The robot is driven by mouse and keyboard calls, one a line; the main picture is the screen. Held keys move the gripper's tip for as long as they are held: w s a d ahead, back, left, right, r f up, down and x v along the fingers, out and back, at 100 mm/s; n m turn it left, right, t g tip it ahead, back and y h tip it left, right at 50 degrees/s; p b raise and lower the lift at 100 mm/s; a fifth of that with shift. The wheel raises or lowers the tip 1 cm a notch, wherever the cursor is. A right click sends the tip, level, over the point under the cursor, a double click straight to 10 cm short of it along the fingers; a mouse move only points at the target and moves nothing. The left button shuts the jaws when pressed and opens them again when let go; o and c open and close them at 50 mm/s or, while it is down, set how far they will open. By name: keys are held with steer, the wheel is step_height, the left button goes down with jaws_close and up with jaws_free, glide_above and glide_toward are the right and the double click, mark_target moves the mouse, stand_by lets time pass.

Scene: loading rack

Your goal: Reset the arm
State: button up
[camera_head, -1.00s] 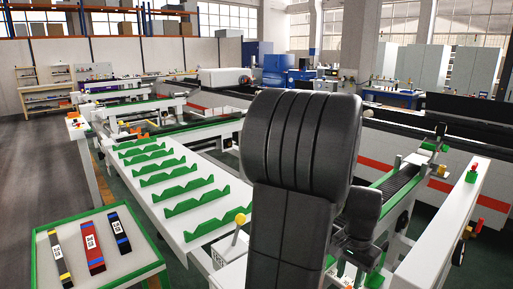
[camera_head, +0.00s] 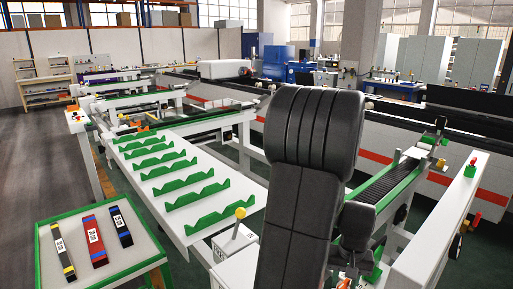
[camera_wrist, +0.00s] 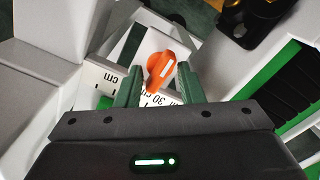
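My arm (camera_head: 310,140) is dark and rises in the middle of the head view, bent at a thick ribbed joint. My gripper (camera_wrist: 159,75) shows in the wrist view as two dark green fingers standing apart. A white scale strip marked in cm (camera_wrist: 107,76) passes behind the fingers. The gripper cannot be made out clearly in the head view.
A white rack table (camera_head: 140,205) with several green zigzag holders stands left of my arm. A green-edged tray (camera_head: 130,262) with 3 banded strips is at the front left. A dark ribbed conveyor (camera_head: 385,190) and a white rail (camera_head: 450,215) lie to the right. Floor is open at far left.

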steer(key=shift+n, duration=1.3)
steer(key=shift+p, duration=0.3)
